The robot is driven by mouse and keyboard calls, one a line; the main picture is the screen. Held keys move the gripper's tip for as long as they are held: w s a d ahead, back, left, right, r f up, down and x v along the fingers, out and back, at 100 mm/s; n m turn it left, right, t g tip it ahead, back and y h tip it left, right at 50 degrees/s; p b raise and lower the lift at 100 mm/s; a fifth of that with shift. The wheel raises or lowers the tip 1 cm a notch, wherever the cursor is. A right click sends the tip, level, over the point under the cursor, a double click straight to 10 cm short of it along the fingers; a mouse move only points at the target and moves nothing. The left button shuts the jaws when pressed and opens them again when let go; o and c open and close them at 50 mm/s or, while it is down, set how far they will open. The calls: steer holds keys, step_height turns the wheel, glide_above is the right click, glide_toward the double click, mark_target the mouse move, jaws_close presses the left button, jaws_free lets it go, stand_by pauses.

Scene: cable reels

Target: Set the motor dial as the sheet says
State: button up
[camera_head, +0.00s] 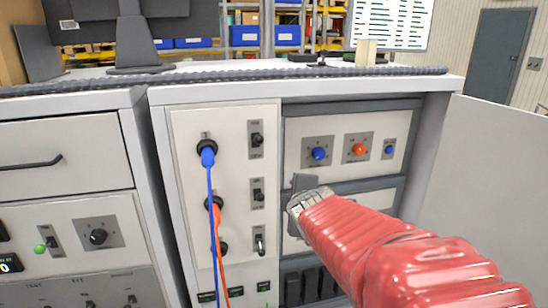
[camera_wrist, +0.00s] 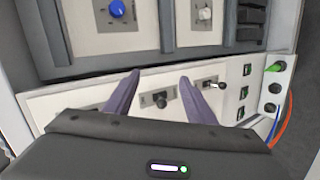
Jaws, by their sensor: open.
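In the head view a blue dial (camera_head: 319,153), an orange dial (camera_head: 360,149) and a smaller blue dial (camera_head: 389,150) sit on a pale panel in the open cabinet. A black dial (camera_head: 98,237) is on the left cabinet. I cannot read which is the motor dial. The sheet may be the white board (camera_head: 390,25) at the back; its text is illegible. My gripper (camera_head: 305,185) is below the blue dial, partly hidden by my red arm. In the wrist view its fingers (camera_wrist: 160,76) are apart and empty, with a blue dial (camera_wrist: 116,8) and a white dial (camera_wrist: 205,14) beyond.
Toggle switches (camera_wrist: 160,98) show near my fingers. Blue and orange cables (camera_head: 213,225) hang from sockets left of my arm. An open cabinet door (camera_head: 490,170) stands at the right. A monitor (camera_head: 130,25) stands on the worktop.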

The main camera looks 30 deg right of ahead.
mark_target(320, 156)
steer(key=w+d+n+t, duration=0.1)
steer(key=d+n+t, duration=0.2)
steer(key=d+n, duration=0.6)
steer(key=w+d+n+t+y, duration=0.1)
steer(key=d+n+t, duration=0.2)
steer(key=d+n, duration=0.5)
steer(key=shift+w+d+f+n, duration=0.35)
steer(key=shift+d+f+n, duration=0.05)
steer(key=shift+d, duration=0.65)
steer(key=x, duration=1.4)
steer(key=shift+a+r, duration=0.1)
steer(key=shift+c, duration=0.3)
steer(key=shift+s, duration=0.1)
steer(key=c, duration=1)
